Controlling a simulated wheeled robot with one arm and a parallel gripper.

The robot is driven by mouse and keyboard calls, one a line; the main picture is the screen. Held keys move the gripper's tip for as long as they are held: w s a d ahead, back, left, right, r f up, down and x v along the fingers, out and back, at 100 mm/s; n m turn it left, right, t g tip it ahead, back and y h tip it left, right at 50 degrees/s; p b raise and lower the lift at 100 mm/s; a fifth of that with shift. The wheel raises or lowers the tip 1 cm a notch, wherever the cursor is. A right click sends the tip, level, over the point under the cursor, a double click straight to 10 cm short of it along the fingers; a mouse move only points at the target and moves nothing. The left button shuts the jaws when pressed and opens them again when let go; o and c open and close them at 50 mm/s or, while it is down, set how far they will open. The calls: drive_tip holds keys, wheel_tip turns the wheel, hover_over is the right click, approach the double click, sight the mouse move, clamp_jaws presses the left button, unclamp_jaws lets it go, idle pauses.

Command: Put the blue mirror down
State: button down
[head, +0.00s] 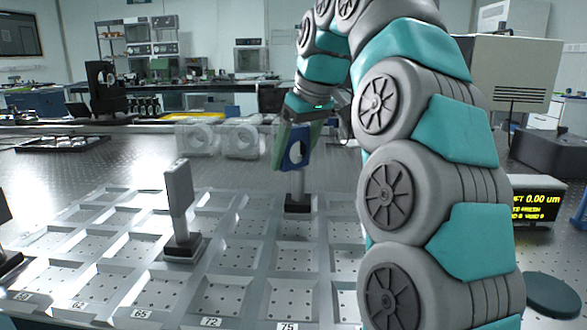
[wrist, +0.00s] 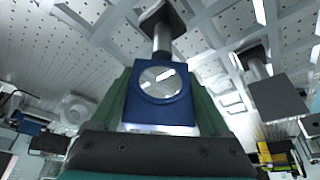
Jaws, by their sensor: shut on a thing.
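The blue mirror (head: 299,159) is a blue square mount with a round glass, on a grey post over a dark square base (head: 298,203). My gripper (head: 294,136) is shut on its mount from above, with green fingers on both sides. The mirror is upright. Its base appears over a back cell of the grey compartment tray (head: 255,240); I cannot tell whether it touches. In the wrist view the blue mount (wrist: 133,106) fills the middle between the fingers, and the post leads to the dark base (wrist: 168,14).
A grey plate on a post (head: 179,190) stands in the tray to the left. Another dark-based part (head: 8,262) is cut off at the left edge. Clear ringed blocks (head: 240,139) stand behind the tray. A yellow-text display (head: 535,203) is at right. Several front cells are empty.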

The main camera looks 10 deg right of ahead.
sight(295, 167)
drive_tip(key=shift+f, duration=1.85)
unclamp_jaws()
